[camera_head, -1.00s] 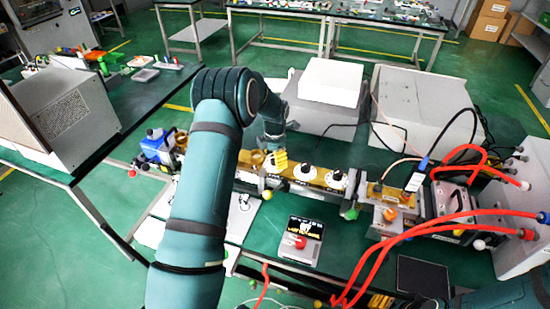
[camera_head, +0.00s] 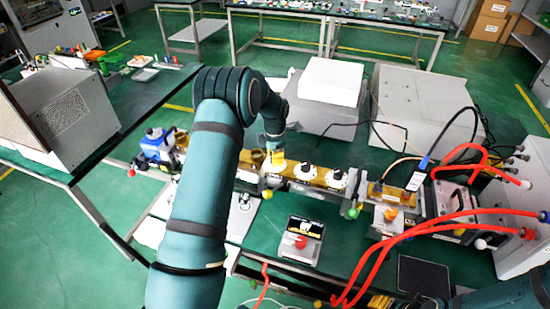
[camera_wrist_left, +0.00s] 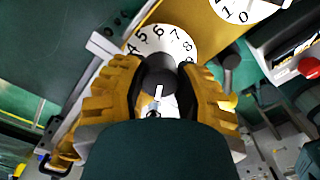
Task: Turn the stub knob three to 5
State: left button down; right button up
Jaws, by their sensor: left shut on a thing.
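The stub knob (camera_wrist_left: 160,78) is a dark round knob with a white mark, on a white numbered dial (camera_wrist_left: 166,36) in the left wrist view. Numbers from 4 to 8 show around its upper edge; the rest is hidden by the fingers and palm. My left gripper (camera_wrist_left: 156,88) has its yellow ribbed fingers on both sides of the knob and is shut on it. In the head view the left gripper (camera_head: 276,158) is over the left end of the row of dials. Yellow ribbed fingers of my right gripper (camera_head: 380,301) show only partly at the bottom edge.
Two more dialled knobs (camera_head: 306,171) sit just right on the brass waveguide (camera_head: 322,179). A meter box with a red ball (camera_head: 300,241) stands in front. Red cables (camera_head: 385,250) cross the right side. Grey and white boxes (camera_head: 332,82) stand behind.

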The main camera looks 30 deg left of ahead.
pick_arm(q)
jog(key=m, duration=0.3)
jog(key=shift+m+b, duration=0.3)
jog(key=m, duration=0.4)
jog(key=shift+m+b, duration=0.3)
jog(key=shift+b, duration=0.05)
jog(key=m, duration=0.4)
jog(key=shift+m+b, duration=0.4)
jog(key=shift+m, duration=1.7)
jog(key=c, duration=0.6)
grip_release()
jog(key=shift+r, duration=0.1)
